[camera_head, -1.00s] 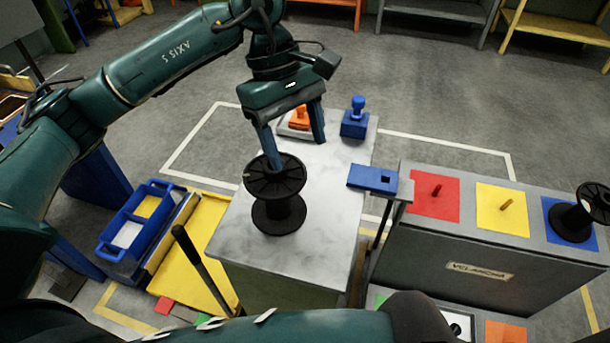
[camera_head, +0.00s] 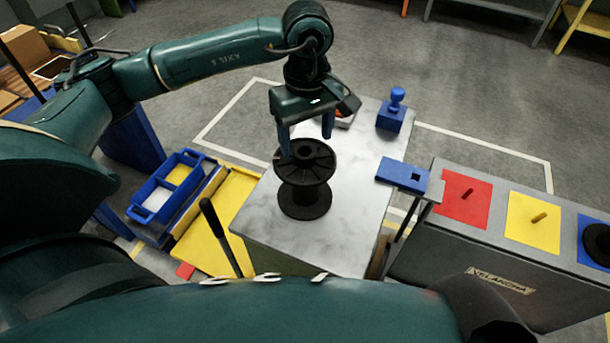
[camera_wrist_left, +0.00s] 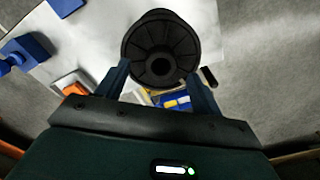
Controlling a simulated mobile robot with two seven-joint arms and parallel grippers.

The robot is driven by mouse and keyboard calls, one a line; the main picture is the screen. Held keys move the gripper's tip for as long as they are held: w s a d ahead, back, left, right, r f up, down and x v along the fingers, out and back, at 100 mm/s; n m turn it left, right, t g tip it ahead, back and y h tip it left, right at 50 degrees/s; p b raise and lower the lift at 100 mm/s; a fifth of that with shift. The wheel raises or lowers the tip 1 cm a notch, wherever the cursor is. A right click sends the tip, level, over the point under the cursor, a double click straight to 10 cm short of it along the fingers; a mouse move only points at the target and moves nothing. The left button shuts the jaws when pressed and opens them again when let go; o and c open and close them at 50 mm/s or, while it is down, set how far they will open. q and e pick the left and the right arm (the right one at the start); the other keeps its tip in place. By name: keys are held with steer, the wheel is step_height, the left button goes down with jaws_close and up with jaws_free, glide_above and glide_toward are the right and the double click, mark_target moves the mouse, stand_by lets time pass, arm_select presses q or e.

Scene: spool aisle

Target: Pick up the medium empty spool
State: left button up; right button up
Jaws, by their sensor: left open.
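A black empty spool (camera_head: 305,180) stands upright on the grey-white marbled table (camera_head: 345,205). My left gripper (camera_head: 306,146) is open, its two blue fingers pointing down at the spool's top flange from its far side. In the left wrist view the spool (camera_wrist_left: 160,50) shows its round flange and centre hole just beyond the fingertips (camera_wrist_left: 160,75), with a finger toward each side. I cannot tell whether the fingers touch it. Another black spool (camera_head: 597,243) sits on the blue square at the right edge, partly cut off. My right gripper is not in view.
A blue stamp-like block (camera_head: 391,115) stands at the table's far right corner. A blue bracket (camera_head: 404,176) juts out at its right edge. A grey stand with red (camera_head: 462,195) and yellow (camera_head: 535,218) pegged squares is to the right. A blue tote (camera_head: 168,190) lies left.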

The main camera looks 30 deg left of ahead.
mark_target(305, 147)
arm_select(q)
step_height(305, 147, down, 3)
steer(key=shift+a+f, duration=0.1)
steer(key=shift+c, duration=0.2)
jaws_close()
stand_by(0.5)
